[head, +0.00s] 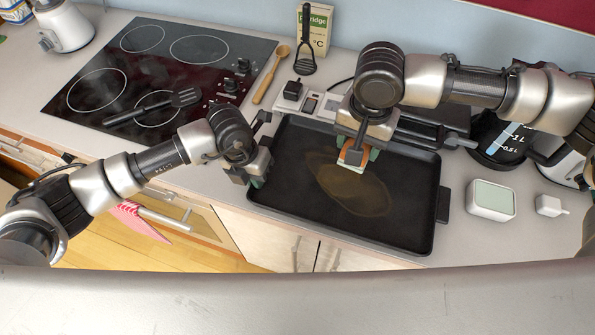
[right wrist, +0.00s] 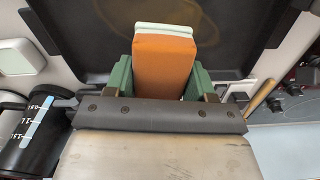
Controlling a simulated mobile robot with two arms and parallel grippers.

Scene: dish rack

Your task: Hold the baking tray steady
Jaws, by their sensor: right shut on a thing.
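The black baking tray (head: 285,195) lies on the counter, with a brownish smear (head: 352,192) on its floor. Its edge and smear also show in the right wrist view (right wrist: 95,40). My left gripper (head: 259,168) is at the tray's left end, where a handle would sit; the fingers hide that spot, and I cannot tell whether they are closed on it. My right gripper (head: 357,153) is shut on an orange sponge (right wrist: 165,68) with a pale layer at its end. The sponge is over the back middle of the tray; I cannot tell whether it touches the tray.
A black hob (head: 130,75) with a black utensil lies at the back left. A wooden spoon (head: 268,80), a box (head: 318,28) and a kitchen scale (head: 310,103) stand behind the tray. A white-green box (head: 491,200) and a dark measuring jug (head: 500,138) are at right.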

